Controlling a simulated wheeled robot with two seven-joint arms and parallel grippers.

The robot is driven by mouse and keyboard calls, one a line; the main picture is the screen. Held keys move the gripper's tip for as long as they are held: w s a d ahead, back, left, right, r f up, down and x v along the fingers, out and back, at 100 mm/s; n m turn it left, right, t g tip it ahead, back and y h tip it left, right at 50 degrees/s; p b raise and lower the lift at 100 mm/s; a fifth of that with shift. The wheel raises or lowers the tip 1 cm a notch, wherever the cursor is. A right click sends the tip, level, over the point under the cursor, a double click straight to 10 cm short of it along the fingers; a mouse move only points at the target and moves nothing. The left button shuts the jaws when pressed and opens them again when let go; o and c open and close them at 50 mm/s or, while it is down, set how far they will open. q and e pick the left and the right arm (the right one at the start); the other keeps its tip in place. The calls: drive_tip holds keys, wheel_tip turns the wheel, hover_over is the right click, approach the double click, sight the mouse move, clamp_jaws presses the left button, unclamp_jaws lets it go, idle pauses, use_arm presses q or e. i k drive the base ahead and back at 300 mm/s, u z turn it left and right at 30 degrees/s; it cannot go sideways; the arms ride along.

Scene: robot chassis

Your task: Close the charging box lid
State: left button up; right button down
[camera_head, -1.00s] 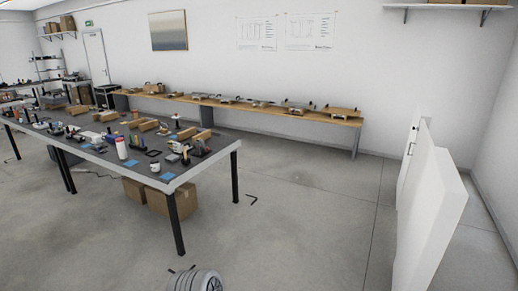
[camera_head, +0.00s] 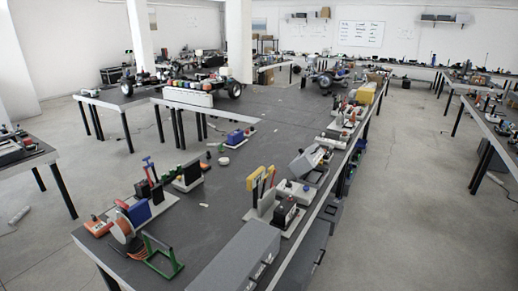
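I cannot tell for sure which thing is the charging box. A grey box-like device (camera_head: 308,160) with a tilted grey panel sits near the right edge of the long dark table, in the middle of the view. It is too small to tell whether that panel is a lid. A larger grey metal box (camera_head: 238,258) stands at the near end of the same table, with a flat closed-looking top. Neither of my grippers is in view.
The long dark table (camera_head: 230,180) carries an orange spool (camera_head: 122,228), a green frame (camera_head: 163,262), yellow-handled tools (camera_head: 262,182) and wheeled chassis parts (camera_head: 190,92). Grey drawers (camera_head: 310,258) stand under its right side. The floor (camera_head: 415,200) on the right is clear up to another table (camera_head: 495,125).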

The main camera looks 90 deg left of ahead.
sight(305, 163)
drive_tip(key=u, duration=1.9)
drive_tip(key=i, duration=1.35)
